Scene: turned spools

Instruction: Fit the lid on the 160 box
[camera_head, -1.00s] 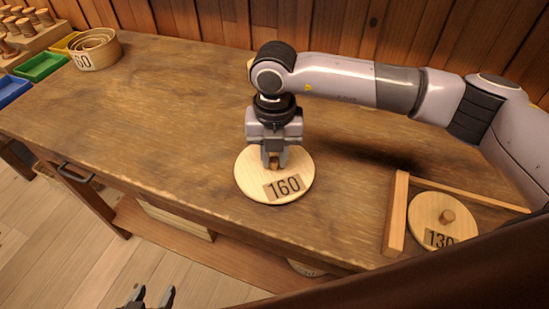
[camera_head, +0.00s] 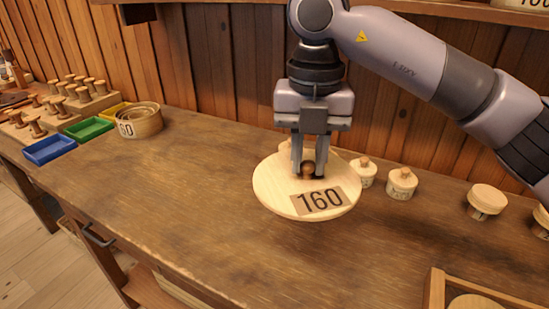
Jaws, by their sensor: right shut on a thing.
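The round pale wooden lid marked 160 (camera_head: 280,190) is in the middle of the head view. My right gripper (camera_head: 308,172) is shut on its dark knob from above. The lid looks raised above the bench and tilted slightly. The inner rings look open at the top. My left gripper is not in view.
Several small lidded round boxes (camera_head: 401,183) stand along the back right. A wooden frame (camera_head: 436,290) holds a disc at the front right. Blue (camera_head: 49,150), green (camera_head: 89,129) and yellow trays and racks of spools are at the left. The bench's left-middle (camera_head: 180,190) is clear.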

